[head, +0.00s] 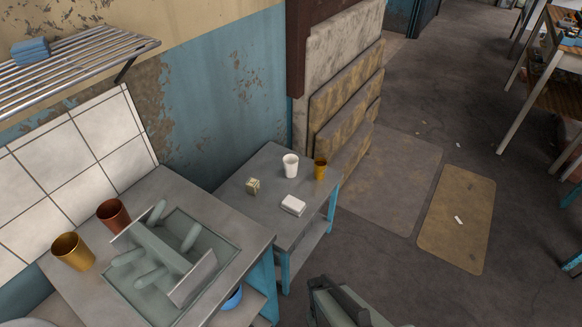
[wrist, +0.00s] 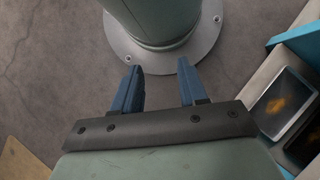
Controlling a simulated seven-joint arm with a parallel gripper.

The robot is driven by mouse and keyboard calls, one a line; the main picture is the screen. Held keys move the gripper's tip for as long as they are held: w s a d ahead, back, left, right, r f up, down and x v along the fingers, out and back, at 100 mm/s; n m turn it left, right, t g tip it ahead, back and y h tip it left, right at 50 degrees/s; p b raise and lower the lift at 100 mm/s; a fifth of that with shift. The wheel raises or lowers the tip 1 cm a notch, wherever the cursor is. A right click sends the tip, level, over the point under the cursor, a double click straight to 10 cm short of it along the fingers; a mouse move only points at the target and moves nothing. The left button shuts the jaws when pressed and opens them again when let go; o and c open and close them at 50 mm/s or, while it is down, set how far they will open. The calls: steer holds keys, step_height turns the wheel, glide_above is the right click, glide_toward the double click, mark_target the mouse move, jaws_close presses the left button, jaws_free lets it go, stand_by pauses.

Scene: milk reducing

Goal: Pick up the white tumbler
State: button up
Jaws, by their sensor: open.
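The white tumbler (head: 290,165) stands upright on the small grey table (head: 240,186) with blue legs, toward its back, in the head view. It does not show in the wrist view. My gripper (wrist: 158,68) shows in the wrist view with its two blue fingers apart and nothing between them. It points at the floor beside a round bolted base of my own body, away from the tumbler. A part of my arm shows at the bottom edge of the head view; the fingers are not clear there.
A yellow-brown tumbler (head: 320,169) stands right of the white one. A left counter holds a grey-green tray (head: 219,241), a copper tumbler (head: 113,215) and a gold tumbler (head: 72,252). Boards (head: 345,95) lean behind.

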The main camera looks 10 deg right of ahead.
steer(key=shift+o, duration=0.2)
steer(key=o, duration=1)
steer(key=shift+o, duration=0.2)
steer(key=shift+w, duration=0.1)
step_height(320, 180, up, 28)
steer(key=m+t, duration=0.2)
steer(key=t, duration=0.5)
glide_above(291, 163)
steer(key=s, duration=0.3)
steer(key=shift+w+a+f, duration=0.1)
steer(key=shift+a+f, duration=0.1)
steer(key=shift+f, duration=3.35)
steer(key=shift+w+a+f, duration=0.1)
steer(key=shift+a+f, duration=0.05)
steer(key=shift+f, duration=3.35)
